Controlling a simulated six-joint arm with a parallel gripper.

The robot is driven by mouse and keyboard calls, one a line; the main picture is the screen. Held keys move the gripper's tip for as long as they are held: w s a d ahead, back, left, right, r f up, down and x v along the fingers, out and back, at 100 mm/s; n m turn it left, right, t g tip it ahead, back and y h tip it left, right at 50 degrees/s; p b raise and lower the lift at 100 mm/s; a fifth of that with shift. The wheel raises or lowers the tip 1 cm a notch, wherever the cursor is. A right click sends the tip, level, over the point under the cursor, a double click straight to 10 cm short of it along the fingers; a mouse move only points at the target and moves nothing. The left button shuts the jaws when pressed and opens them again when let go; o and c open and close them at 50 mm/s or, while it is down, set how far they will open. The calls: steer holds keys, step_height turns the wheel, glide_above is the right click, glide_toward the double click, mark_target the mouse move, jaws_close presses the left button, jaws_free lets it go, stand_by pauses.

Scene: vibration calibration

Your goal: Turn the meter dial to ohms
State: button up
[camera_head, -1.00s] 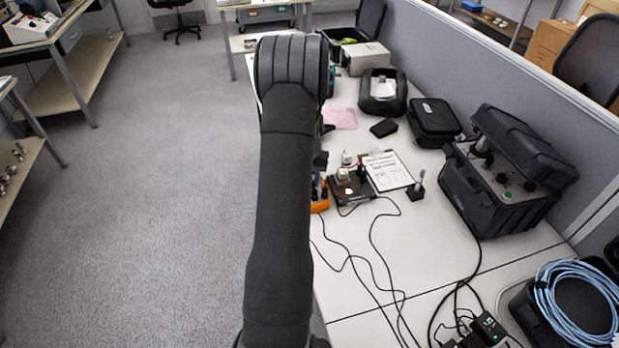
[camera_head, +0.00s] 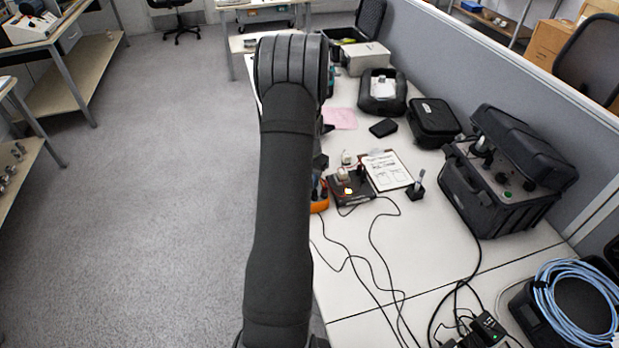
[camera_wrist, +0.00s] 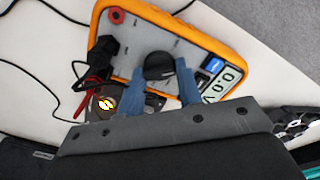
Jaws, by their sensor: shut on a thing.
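The orange-framed meter (camera_wrist: 215,40) lies on the white bench in the wrist view, with a grey face and a digital display (camera_wrist: 222,84). Its round black dial (camera_wrist: 158,66) sits between the two blue-grey fingers of my gripper (camera_wrist: 160,82), which are shut on it. The dial's pointer and the markings around it cannot be read. In the head view only a piece of the orange meter (camera_head: 320,205) shows beside my arm; the arm hides the rest and most of the gripper.
A small dark box (camera_head: 352,188) with a lit spot, a clipboard (camera_head: 388,170) and a small upright stand (camera_head: 416,186) are right of the meter. Black cables cross the bench front. An open black case (camera_head: 505,180) stands further right. Black and red leads (camera_wrist: 100,55) lie beside the meter.

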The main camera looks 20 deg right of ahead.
steer(key=o, duration=1)
steer(key=shift+r, duration=0.1)
step_height(320, 180, up, 17)
steer(key=shift+r, duration=0.15)
